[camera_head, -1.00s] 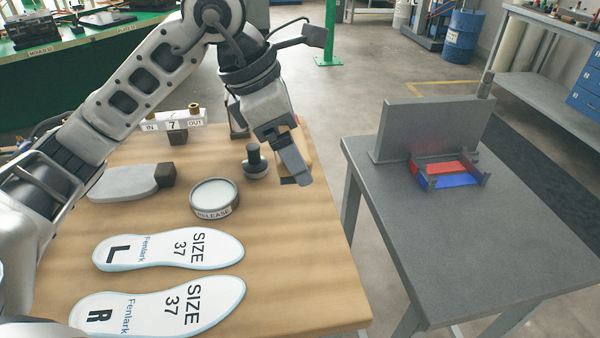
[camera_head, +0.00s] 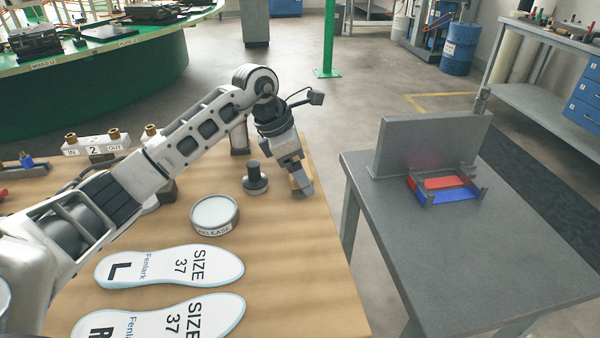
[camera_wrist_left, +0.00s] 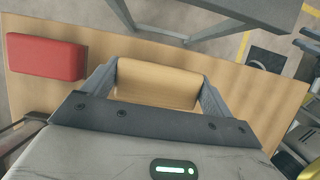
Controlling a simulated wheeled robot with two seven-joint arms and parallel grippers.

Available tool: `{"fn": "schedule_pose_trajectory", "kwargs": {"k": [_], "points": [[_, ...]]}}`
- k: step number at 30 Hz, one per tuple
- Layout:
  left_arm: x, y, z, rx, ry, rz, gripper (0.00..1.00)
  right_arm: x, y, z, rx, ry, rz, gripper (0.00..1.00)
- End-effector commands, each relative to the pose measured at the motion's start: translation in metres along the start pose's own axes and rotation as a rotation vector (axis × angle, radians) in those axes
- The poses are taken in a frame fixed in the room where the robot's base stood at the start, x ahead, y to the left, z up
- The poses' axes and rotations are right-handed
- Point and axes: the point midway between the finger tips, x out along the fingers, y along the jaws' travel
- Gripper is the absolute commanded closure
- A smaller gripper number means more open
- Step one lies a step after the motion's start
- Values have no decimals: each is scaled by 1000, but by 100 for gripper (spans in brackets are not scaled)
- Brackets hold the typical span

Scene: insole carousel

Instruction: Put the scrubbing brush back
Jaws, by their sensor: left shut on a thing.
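In the head view my left gripper (camera_head: 301,187) is low at the far right edge of the wooden table. It is shut on a tan wooden block, which looks like the scrubbing brush (camera_head: 296,178). In the left wrist view the block (camera_wrist_left: 157,82) lies between the two fingers (camera_wrist_left: 155,85), one at each end. Its bristles are not visible, and I cannot tell whether it touches the table. My right gripper is not in view.
A dark knobbed stamp (camera_head: 255,180) and a round RELEASE tin (camera_head: 214,215) stand left of the gripper. Two insoles (camera_head: 170,265) lie nearer. The left wrist view shows a red block (camera_wrist_left: 46,57) beside the gripper. A grey table (camera_head: 480,245) stands right, across a gap.

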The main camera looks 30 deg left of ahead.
Motion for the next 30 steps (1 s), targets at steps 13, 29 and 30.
{"fn": "schedule_pose_trajectory", "kwargs": {"k": [13, 29, 30], "points": [[20, 0, -9, 0, 0, 1, 32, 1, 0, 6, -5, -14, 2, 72], [5, 0, -8, 0, 0, 3, 0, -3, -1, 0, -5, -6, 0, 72], [-3, 1, -8, 0, -1, 5, 0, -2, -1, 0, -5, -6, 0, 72]]}}
